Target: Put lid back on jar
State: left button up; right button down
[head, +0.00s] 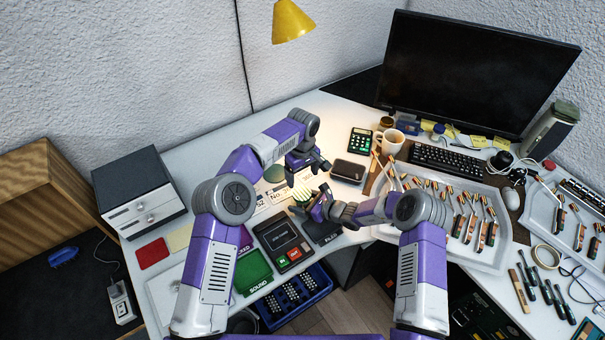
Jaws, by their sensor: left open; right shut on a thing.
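My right gripper (310,202) is shut on a small pale yellow-green ribbed thing (301,195), at the front edge of the lit desk area. It may be the jar or its lid; the gripper partly covers it, so I cannot tell which. My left gripper (307,174) is open, just above and behind the right one, with its fingers pointing down and nothing visible between them. A round dull green thing (273,174) sits on the desk to the left of my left gripper. I cannot tell whether it is part of the jar.
A dark box (348,171) lies right of the grippers, with a calculator (360,141) and mug (389,142) behind. A tray (478,262) of piano hammers fills the right side. A black device (283,243) and green card (252,272) lie in front.

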aim_at(304, 192)
pick_arm(q)
notch_tip(304, 192, down, 8)
jog(key=shift+f, duration=0.1)
dwell(0.4)
jog(key=c, duration=1.1)
jog(key=shift+d+m, duration=0.15)
jog(key=shift+m, duration=1.55)
jog(key=o, duration=1.2)
